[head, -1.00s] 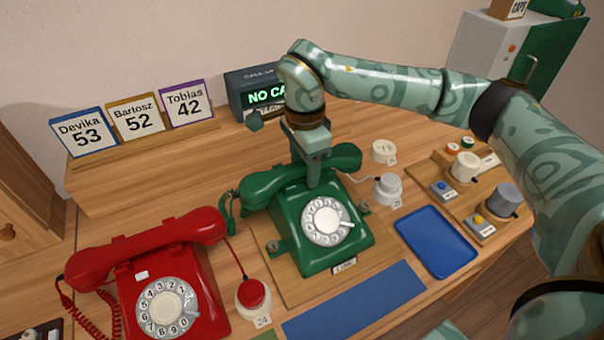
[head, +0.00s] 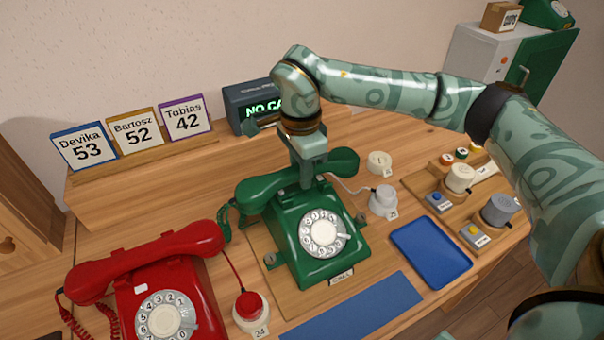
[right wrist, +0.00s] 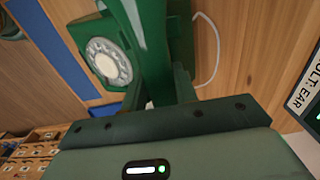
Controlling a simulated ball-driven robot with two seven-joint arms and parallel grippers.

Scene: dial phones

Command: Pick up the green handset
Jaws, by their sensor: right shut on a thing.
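The green handset (head: 268,190) lies level above the green dial phone (head: 310,262), seemingly raised a little off its cradle. My right gripper (head: 307,182) comes down from above and is shut on the middle of the handset, hiding that part. Both handset ends show, one on each side of the fingers. In the right wrist view the handset (right wrist: 146,40) runs up from between the fingers, with the phone's white dial (right wrist: 108,62) beyond it. A coiled green cord hangs at the handset's left end. My left gripper is not in view.
A red phone (head: 165,285) with its own handset stands at the left front. A red button (head: 249,306) sits between the phones. Name cards and a display (head: 250,104) stand behind.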

